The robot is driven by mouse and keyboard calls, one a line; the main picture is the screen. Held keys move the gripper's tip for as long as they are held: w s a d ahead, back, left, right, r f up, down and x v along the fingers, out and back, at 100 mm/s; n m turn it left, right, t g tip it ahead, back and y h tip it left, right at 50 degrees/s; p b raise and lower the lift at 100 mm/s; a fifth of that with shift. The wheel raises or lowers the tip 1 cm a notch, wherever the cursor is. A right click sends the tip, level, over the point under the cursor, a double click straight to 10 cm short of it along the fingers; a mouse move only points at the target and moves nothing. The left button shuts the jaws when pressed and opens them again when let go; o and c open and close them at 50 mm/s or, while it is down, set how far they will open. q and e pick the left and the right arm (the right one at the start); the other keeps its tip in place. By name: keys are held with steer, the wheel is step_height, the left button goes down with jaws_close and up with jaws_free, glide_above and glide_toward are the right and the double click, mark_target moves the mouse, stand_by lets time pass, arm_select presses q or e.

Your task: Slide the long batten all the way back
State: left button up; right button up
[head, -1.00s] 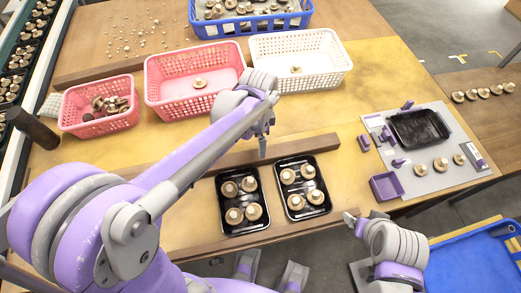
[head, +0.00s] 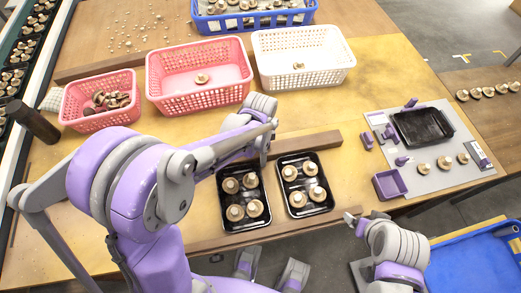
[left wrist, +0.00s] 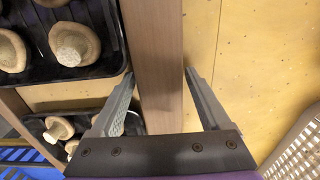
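The long batten (head: 312,145) is a brown wooden strip lying across the table just behind two black mushroom trays. Its left part is hidden behind my left arm in the head view. In the left wrist view the batten (left wrist: 153,40) runs between the two fingers of my left gripper (left wrist: 158,76). The gripper is open and straddles the batten, with a visible gap on the right side; contact on the left side is unclear. My right gripper (head: 356,221) hangs empty by the table's front edge; its fingers look apart.
The two black trays (head: 262,213) (head: 326,206) with mushrooms stand in front of the batten. Pink baskets (head: 165,101) (head: 75,128) and a white basket (head: 335,77) stand behind it, with bare table between. A grey mat (head: 440,180) lies right.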

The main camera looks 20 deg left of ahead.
arm_select(q)
jaws_close()
steer(key=w+a, duration=0.2)
steer(key=w, duration=0.2)
steer(key=w+a, duration=0.3)
steer(key=w, duration=0.1)
steer(key=w+a, duration=0.2)
steer(key=w, duration=0.3)
steer(key=shift+a+b, duration=0.35)
steer(key=shift+a, duration=0.05)
steer(key=shift+o, duration=1.4)
jaws_free()
steer(key=shift+s, duration=0.1)
